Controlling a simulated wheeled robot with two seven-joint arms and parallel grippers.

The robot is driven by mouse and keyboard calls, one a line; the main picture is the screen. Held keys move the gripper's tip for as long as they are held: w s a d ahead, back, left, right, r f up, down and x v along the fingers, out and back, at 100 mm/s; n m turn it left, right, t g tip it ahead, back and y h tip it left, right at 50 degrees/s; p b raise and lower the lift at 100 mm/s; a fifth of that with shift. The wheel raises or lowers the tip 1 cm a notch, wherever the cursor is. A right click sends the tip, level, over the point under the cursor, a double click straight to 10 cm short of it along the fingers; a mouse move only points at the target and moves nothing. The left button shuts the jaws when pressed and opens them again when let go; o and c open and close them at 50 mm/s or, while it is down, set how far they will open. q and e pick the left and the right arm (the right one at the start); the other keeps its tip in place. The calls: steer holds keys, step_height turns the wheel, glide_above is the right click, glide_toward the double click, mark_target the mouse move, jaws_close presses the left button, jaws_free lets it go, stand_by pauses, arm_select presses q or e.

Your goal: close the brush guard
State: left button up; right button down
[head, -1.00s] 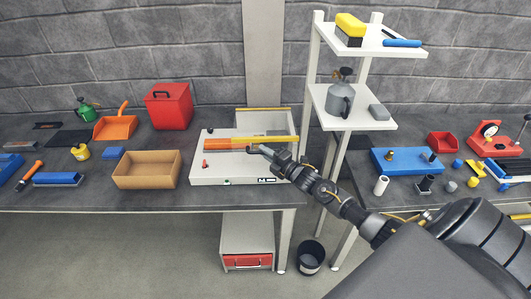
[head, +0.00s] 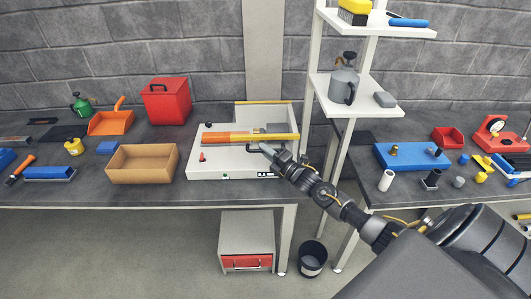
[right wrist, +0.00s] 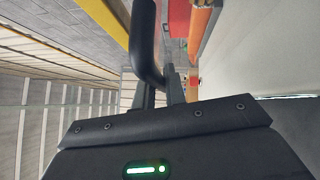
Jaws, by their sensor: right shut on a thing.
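The white machine (head: 235,172) stands on the middle bench. My right gripper (head: 266,149) is at the machine's front side, just below the yellow bar. In the right wrist view it is shut on a black curved handle (right wrist: 145,40). How the handle joins the guard is hidden. My left gripper is not in view.
A shelf post (head: 309,100) rises close right of the machine, near my right arm. A cardboard box (head: 143,165) and red bin (head: 166,103) stand left of it. A blue block (head: 410,157) and small parts lie on the right bench.

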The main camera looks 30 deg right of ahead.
steer(key=c, duration=1.5)
jaws_free()
steer(key=shift+f, duration=0.35)
steer(key=shift+o, duration=0.2)
steer(key=b+v, duration=0.3)
steer(key=v, duration=0.7)
steer(key=shift+s, duration=0.4)
steer(key=shift+d, duration=0.15)
